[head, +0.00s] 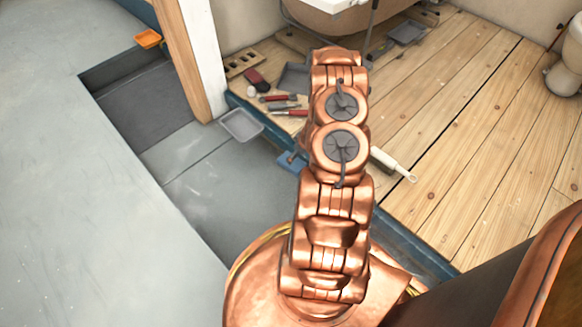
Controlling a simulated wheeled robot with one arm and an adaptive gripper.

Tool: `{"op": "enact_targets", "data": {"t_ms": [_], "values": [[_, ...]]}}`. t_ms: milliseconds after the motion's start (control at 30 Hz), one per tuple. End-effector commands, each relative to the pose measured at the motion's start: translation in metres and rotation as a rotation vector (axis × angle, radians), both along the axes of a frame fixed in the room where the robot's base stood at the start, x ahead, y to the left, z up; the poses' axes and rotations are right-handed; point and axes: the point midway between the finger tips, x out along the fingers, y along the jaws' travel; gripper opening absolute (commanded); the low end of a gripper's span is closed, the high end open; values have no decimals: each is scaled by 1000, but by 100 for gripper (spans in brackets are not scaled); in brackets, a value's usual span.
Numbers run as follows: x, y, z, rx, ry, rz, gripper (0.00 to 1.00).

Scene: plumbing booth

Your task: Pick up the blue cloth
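A small flat blue piece, which looks like the blue cloth (289,163), shows just left of my copper-coloured arm in the head view. It lies by the edge of the raised plank floor, and my arm hides its right part. A small brownish thing touches or overlaps it; I cannot tell what that is. My arm rises through the middle of the picture. My gripper does not show; it is hidden behind the arm links.
A grey tray (241,125) lies left of the cloth. Red-handled tools (281,98) lie on the planks beyond. A white tube (392,164) lies right of my arm. A wooden post (190,60) stands at the left. The right-hand planks are mostly clear.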

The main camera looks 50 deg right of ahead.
Motion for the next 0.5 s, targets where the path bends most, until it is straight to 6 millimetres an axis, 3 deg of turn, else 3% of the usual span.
{"op": "enact_targets", "data": {"t_ms": [500], "values": [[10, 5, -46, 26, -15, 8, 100]]}}
